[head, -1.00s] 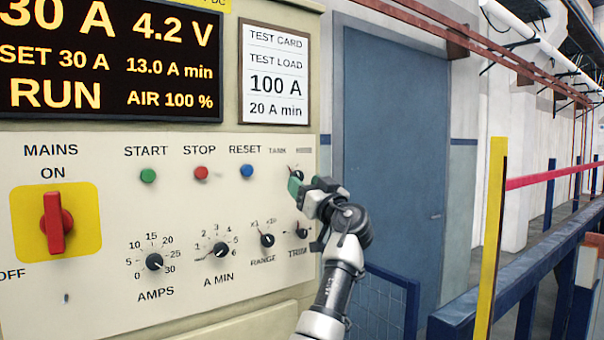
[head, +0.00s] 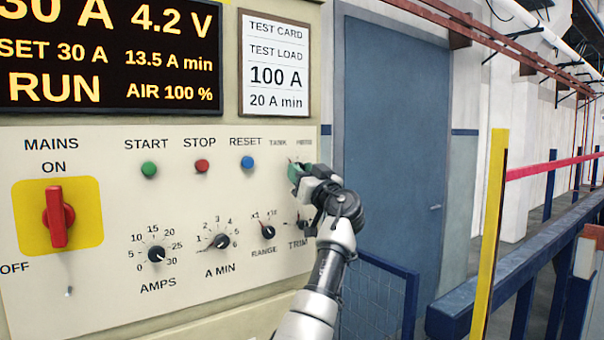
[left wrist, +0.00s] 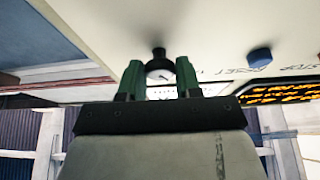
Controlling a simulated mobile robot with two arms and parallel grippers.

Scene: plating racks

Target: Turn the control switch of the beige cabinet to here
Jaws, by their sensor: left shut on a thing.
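The beige cabinet (head: 110,315) fills the left of the head view. My left gripper (head: 296,174), with green fingertips, is at the small switch under the partly legible "TANK" label, right of the blue RESET button. In the left wrist view, this black control switch (left wrist: 159,70) with a pale dial face sits between the two green fingers, which are shut on it. In the head view, the fingers hide most of the switch, so its pointer setting is unclear there. My right gripper is not in view.
Close below my gripper are the TRIM knob (head: 303,224) and RANGE knob (head: 268,232). The red MAINS handle (head: 57,216) is upright at ON. A blue door (head: 390,130) and yellow post (head: 490,230) stand to the right.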

